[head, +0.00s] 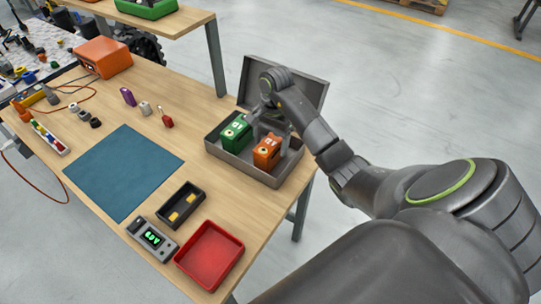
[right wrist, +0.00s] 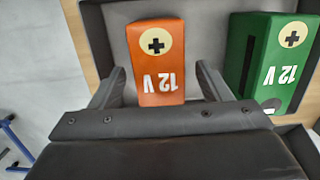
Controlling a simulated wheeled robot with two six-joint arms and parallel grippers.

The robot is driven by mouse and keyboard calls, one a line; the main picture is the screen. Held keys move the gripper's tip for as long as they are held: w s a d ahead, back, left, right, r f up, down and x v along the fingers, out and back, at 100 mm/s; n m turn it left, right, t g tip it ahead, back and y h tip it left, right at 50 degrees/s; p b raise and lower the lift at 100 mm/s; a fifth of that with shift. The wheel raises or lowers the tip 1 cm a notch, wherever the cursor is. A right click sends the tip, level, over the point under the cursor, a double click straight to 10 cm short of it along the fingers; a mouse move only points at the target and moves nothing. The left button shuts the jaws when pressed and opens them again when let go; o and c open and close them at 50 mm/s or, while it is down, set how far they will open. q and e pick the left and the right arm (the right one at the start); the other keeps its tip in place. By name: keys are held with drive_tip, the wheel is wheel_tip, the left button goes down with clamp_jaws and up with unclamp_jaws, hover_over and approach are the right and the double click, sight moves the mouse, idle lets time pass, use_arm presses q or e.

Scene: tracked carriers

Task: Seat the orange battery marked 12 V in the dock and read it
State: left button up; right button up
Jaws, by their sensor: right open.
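The orange battery (head: 267,153) stands in the open grey case (head: 215,149) beside a green battery (head: 235,134). In the right wrist view the orange battery (right wrist: 155,60) reads 12 V and has a plus sign; the green battery (right wrist: 270,60) is also marked 12 V. My right gripper (head: 272,131) is open over the case, one finger on each side of the orange battery, with small gaps showing in the right wrist view. A black dock (head: 187,190) with yellow pieces inside lies empty near the front edge. A meter (head: 139,229) with a lit green display, too small to read, is next to it.
A red tray (head: 232,237) lies at the table's front corner. A blue mat (head: 122,170) is bare. Small items, including a red one (head: 167,121), stand behind it. The case's raised lid (head: 312,85) is at its back.

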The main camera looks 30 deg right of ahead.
wheel_tip(320, 180, down, 2)
drive_tip(key=shift+a+f+b, duration=0.15)
drive_tip(key=shift+f+b, duration=0.05)
drive_tip(key=shift+b, duration=0.45)
drive_tip(key=shift+r, duration=0.1)
clamp_jaws()
